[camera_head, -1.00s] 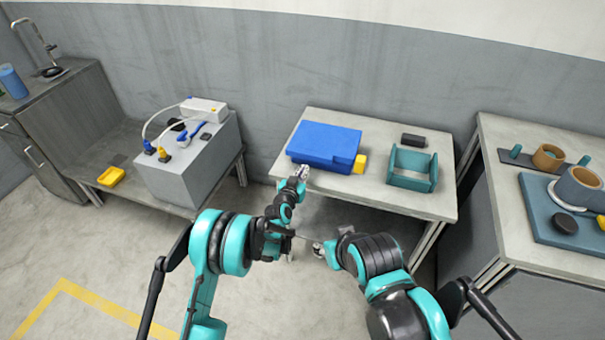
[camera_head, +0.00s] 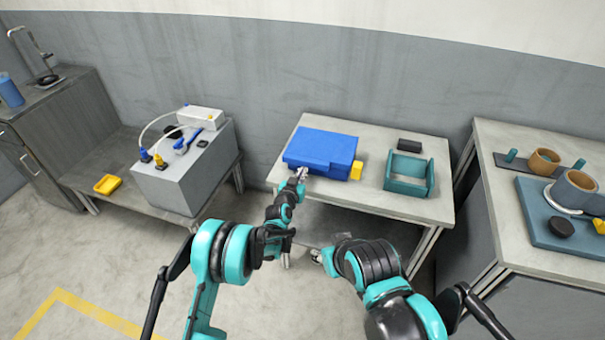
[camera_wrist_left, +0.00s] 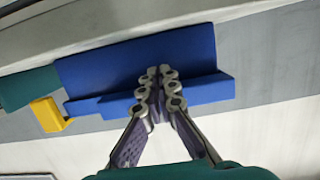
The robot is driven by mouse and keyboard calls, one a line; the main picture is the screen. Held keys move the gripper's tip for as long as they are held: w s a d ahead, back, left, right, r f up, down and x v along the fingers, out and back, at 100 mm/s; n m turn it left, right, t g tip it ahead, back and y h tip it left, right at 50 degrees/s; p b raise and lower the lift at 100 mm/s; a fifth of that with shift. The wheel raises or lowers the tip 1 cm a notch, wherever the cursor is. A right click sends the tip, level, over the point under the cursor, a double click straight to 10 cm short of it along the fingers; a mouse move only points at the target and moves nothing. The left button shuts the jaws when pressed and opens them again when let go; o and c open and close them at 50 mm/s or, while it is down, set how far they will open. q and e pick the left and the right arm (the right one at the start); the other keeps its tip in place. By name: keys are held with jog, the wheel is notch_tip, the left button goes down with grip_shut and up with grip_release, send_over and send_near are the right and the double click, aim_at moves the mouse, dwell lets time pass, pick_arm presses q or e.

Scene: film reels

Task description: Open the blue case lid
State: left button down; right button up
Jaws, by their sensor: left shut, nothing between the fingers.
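The blue case (camera_head: 320,150) lies on the middle table, with its lid down. It also shows in the left wrist view (camera_wrist_left: 95,72), where a step runs along its near side. A yellow piece (camera_head: 356,170) sits at its right end. My left gripper (camera_head: 303,174) is shut and empty, with its fingertips at the front edge of the case near its left part. In the left wrist view the shut fingers (camera_wrist_left: 158,80) overlap the blue side; I cannot tell whether they touch it. My right gripper (camera_head: 318,256) is low in front of the table, its jaw state unclear.
A teal open frame (camera_head: 408,187) and a dark block (camera_head: 410,146) stand right of the case on the table (camera_head: 375,200). A grey box with cables (camera_head: 180,180) stands on the left bench. The right table holds a blue tray (camera_head: 545,235) with cups.

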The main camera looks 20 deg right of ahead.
aim_at(304, 158)
pick_arm(q)
jog(key=shift+s+a, duration=0.15)
dwell(0.4)
jog(key=shift+w+d+r+p, duration=0.2)
jog(key=shift+r+p, duration=0.25)
jog(key=shift+r, duration=0.6)
jog(key=shift+w+d+r+p, duration=0.15)
jog(key=shift+w+r+p, duration=0.2)
jog(key=shift+r, duration=0.75)
jog(key=shift+w+d+r+p, duration=0.15)
jog(key=shift+r+p, duration=0.35)
jog(key=shift+r, duration=0.55)
jog(key=shift+w+d+r+p, duration=0.25)
jog(key=shift+w+r+p, duration=0.1)
jog(key=shift+r, duration=0.3)
jog(key=shift+w+d+r+p, duration=0.25)
jog(key=shift+w+r, duration=0.15)
jog(key=shift+r, duration=0.25)
jog(key=shift+w+d+r+p, duration=0.25)
jog(key=shift+w+r, duration=0.1)
jog(key=shift+r, duration=0.4)
jog(key=shift+w, duration=0.1)
